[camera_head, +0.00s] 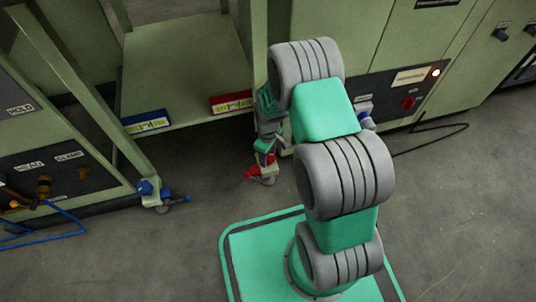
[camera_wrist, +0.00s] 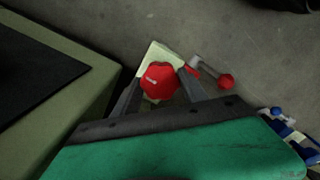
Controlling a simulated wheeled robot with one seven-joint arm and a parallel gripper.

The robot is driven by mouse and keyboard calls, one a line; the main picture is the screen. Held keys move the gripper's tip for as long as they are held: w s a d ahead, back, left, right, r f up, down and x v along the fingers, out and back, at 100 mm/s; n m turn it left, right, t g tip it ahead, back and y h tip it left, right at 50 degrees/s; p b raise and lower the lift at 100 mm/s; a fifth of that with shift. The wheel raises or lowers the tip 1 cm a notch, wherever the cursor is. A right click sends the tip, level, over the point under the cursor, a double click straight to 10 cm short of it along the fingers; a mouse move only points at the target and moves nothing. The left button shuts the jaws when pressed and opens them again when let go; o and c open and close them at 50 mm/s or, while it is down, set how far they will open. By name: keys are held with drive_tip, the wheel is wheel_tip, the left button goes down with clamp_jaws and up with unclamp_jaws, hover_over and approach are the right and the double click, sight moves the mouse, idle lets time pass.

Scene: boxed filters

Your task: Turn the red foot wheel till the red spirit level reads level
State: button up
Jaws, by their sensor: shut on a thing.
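The red foot wheel (camera_wrist: 158,80) is a lobed knob with a pale mark on it, over a pale foot plate in the wrist view. My gripper (camera_wrist: 160,77) has one finger on each side of the wheel and is shut on it. In the head view my gripper (camera_head: 267,150) points down at the red foot, and my arm and fingers hide most of the wheel. The red spirit level (camera_head: 232,102) sits on the front edge of the green shelf. Its vial shows yellow, but the bubble is too small to read.
A red-knobbed lever (camera_wrist: 226,81) sticks out beside the red wheel. A blue spirit level (camera_head: 146,121) is on the shelf's left corner. A blue foot wheel (camera_head: 145,187) stands at the left leg, with a blue-tipped lever. Green cabinets stand around; the grey floor in front is clear.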

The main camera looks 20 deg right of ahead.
drive_tip(key=shift+c, duration=0.7)
drive_tip(key=shift+r+m+p, duration=0.15)
drive_tip(key=shift+m+p, duration=0.25)
drive_tip(key=shift+m, duration=0.3)
drive_tip(key=o, duration=1.3)
drive_tip(key=shift+o, duration=0.2)
wheel_tip(320, 180, up, 8)
drive_tip(key=p, duration=0.4)
drive_tip(key=shift+f, duration=0.25)
